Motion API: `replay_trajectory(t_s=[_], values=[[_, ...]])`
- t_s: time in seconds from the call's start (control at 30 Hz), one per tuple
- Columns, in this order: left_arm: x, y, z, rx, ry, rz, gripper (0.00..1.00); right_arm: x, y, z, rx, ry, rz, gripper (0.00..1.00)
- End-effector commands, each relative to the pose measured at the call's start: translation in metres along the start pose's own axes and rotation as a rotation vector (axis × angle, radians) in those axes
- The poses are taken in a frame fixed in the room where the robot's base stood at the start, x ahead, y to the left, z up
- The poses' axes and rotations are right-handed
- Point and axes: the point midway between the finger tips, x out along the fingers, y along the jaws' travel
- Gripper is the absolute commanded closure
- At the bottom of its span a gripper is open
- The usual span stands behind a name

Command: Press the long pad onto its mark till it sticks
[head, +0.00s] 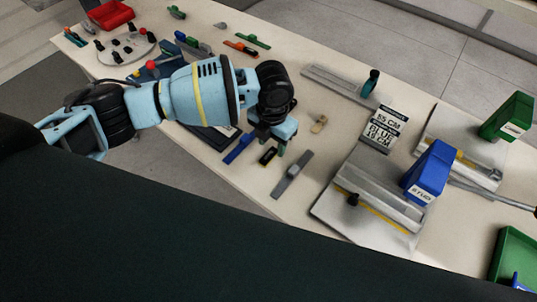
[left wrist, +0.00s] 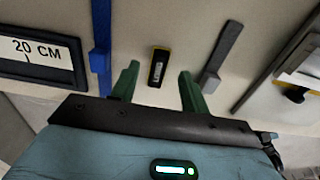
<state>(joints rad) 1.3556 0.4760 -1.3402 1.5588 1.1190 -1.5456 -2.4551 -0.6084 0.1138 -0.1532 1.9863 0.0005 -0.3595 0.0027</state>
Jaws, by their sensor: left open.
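No pad or mark can be told for certain. A small black block with yellow edges and a white label (head: 268,156) lies on the table; it also shows in the left wrist view (left wrist: 158,67). My left gripper (head: 267,143) is over it, with its green fingers (left wrist: 159,70) open on either side of the block and nothing seen held. A long grey strip (head: 292,176) lies to the right of the gripper, also in the left wrist view (left wrist: 222,58). A blue strip (head: 238,149) lies to its left, also in the left wrist view (left wrist: 100,50). My right gripper is not seen.
A sign reading 55 CM and GLUE 15 CM (head: 383,129) stands beyond a grey board (head: 335,207) with a blue block marked STUD (head: 429,171). A green block (head: 508,117) and green tray (head: 514,254) are at right. A 20 CM sign (left wrist: 38,52) lies left.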

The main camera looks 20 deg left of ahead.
Motion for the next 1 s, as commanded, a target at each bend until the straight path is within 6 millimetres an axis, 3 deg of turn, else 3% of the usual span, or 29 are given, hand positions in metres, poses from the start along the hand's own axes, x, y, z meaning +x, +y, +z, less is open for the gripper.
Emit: replay_trajectory(t_s=[0.2, 0.47, 0.8, 1.0], values=[[0.023, 0.0, 0.0, -0.001, 0.0, 0.001, 0.55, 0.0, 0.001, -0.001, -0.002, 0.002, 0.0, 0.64], [0.025, 0.001, 0.0, -0.001, -0.001, 0.0, 0.55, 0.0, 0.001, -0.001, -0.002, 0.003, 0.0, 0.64], [0.025, 0.001, 0.0, -0.001, -0.001, 0.001, 0.98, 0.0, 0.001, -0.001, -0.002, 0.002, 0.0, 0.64], [0.025, 0.001, 0.0, -0.001, -0.001, 0.001, 1.0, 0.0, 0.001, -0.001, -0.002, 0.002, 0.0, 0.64]])
